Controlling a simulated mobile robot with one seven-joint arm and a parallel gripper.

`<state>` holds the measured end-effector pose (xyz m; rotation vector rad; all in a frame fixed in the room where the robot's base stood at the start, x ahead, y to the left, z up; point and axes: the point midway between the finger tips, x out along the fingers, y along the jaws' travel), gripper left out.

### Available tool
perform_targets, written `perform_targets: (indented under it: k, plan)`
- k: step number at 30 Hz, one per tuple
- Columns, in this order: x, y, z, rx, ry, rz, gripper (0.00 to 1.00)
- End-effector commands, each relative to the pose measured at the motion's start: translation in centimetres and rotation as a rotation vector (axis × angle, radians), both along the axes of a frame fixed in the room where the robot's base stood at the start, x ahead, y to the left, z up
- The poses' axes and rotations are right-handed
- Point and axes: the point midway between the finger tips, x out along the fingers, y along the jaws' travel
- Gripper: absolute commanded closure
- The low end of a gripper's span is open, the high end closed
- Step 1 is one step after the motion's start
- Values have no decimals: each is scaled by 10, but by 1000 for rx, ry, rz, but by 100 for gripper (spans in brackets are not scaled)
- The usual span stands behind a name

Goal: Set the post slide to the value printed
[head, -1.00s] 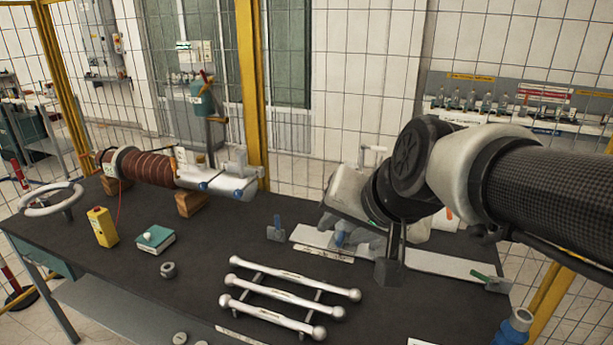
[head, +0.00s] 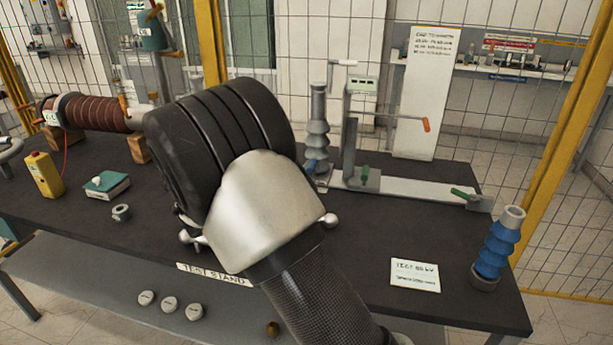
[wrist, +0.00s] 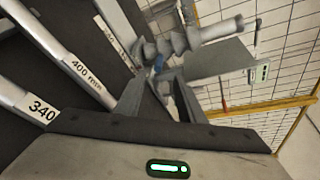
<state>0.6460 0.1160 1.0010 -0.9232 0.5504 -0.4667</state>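The slide rail (head: 425,187) is a pale flat bar at the back right of the bench. A grey post (head: 349,125) stands on it, with a green-handled clamp (head: 365,173) at its foot. A grey ribbed insulator (head: 318,130) stands at the rail's left end by a blue handle (head: 311,166). A white board (head: 427,95) behind carries printed lines, too small to read surely. My arm hides my gripper in the head view. In the wrist view my gripper (wrist: 160,82) is open and empty, its fingers apart; the insulator shows beyond it (wrist: 185,40).
A blue ribbed insulator (head: 497,245) and a card reading TEST 66 kV (head: 414,276) are at the front right. Rods marked 340 (wrist: 38,108) and 400 mm (wrist: 85,75) lie left of my gripper.

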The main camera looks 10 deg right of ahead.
Motion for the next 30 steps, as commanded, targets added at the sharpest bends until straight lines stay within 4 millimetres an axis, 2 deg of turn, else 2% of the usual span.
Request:
perform_targets:
  k: [1, 2, 8, 24, 30]
  plan:
    - [-4, 0, -12, -1, -17, -31, 64]
    - [-6, 0, -15, 1, -26, -47, 64]
    - [-1, -10, -20, 3, -45, -80, 64]
    - [81, -84, -44, 1, -42, -77, 64]
    - [106, -105, -51, 1, -41, -75, 64]
